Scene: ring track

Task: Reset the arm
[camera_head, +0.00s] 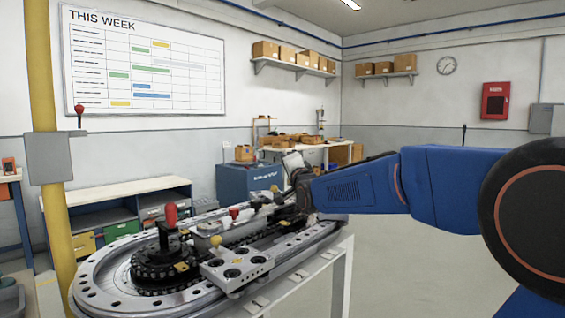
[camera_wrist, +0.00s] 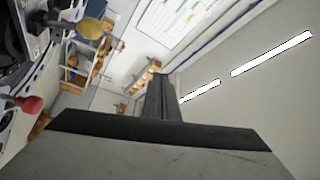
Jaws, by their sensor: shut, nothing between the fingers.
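My blue arm reaches in from the right in the head view, over the far right part of the ring track (camera_head: 92,290). Its end is small and dark there, and the fingertips are hard to make out. In the wrist view my gripper (camera_wrist: 162,97) shows as a dark narrow shape, shut with nothing held. A yellow knob (camera_wrist: 90,28) and a red knob (camera_wrist: 30,103) stand at the left of that view, apart from the fingers. In the head view the track carries a red-handled part (camera_head: 170,214) and a silver block (camera_head: 236,267) with dark holes.
The track lies on a white-legged table (camera_head: 341,275). A yellow post (camera_head: 42,90) stands at the left. A low shelf unit (camera_head: 130,200), a blue cabinet (camera_head: 240,185) and a bench with boxes are behind. The floor at the right is clear beyond my arm.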

